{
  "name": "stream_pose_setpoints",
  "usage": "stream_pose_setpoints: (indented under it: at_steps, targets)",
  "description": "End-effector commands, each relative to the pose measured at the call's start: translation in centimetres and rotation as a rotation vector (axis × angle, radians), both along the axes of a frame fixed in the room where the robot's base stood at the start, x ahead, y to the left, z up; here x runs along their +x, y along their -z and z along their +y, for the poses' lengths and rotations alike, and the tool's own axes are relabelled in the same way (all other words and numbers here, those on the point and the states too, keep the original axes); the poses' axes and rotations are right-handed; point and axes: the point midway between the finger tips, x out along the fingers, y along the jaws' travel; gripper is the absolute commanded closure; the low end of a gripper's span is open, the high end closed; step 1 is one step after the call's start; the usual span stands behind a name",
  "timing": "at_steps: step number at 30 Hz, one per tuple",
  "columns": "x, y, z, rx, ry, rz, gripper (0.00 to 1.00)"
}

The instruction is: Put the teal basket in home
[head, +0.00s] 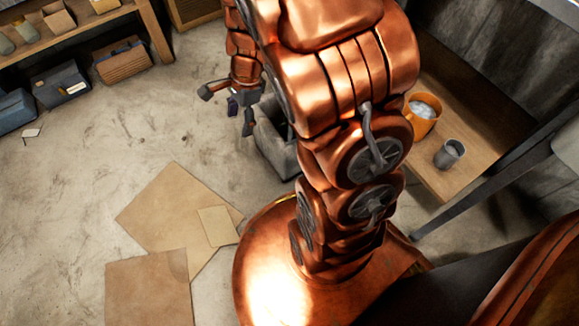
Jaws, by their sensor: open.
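My gripper (227,108) hangs over the bare floor at the upper middle, with its dark fingers spread apart and nothing between them. No container is clearly teal. A blue-grey box (13,108) stands on the floor at the left edge, partly cut off by the frame. A darker slate-blue box (59,85) stands to its right. Both are well left of my gripper. A grey open container (273,143) stands close to the right of my gripper, partly hidden by my arm. I cannot tell which place is home.
A wooden shelf (75,39) with small cartons is at upper left, with a brown box (123,62) below it. Cardboard sheets (170,215) lie on the floor. A wooden table (440,185) at right holds an orange pot (424,126) and grey mug (449,154).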

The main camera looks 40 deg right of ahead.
Motion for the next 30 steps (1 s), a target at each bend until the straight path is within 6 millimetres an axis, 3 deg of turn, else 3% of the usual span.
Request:
stream_pose_setpoints:
  at_steps: [3, 9, 18, 24, 30]
  targets:
    - [-3.3, -2.7, 2.4, 0.009, -0.271, -0.019, 0.33]
    - [-9.6, -6.2, 4.6, 0.024, -0.723, -0.031, 0.33]
    - [-19.2, -9.9, 4.5, 0.044, -1.360, -0.011, 0.33]
    - [-22.6, -11.0, 3.3, 0.052, -1.611, 0.016, 0.33]
    - [-23.4, -11.3, 2.8, 0.058, -1.670, 0.029, 0.33]
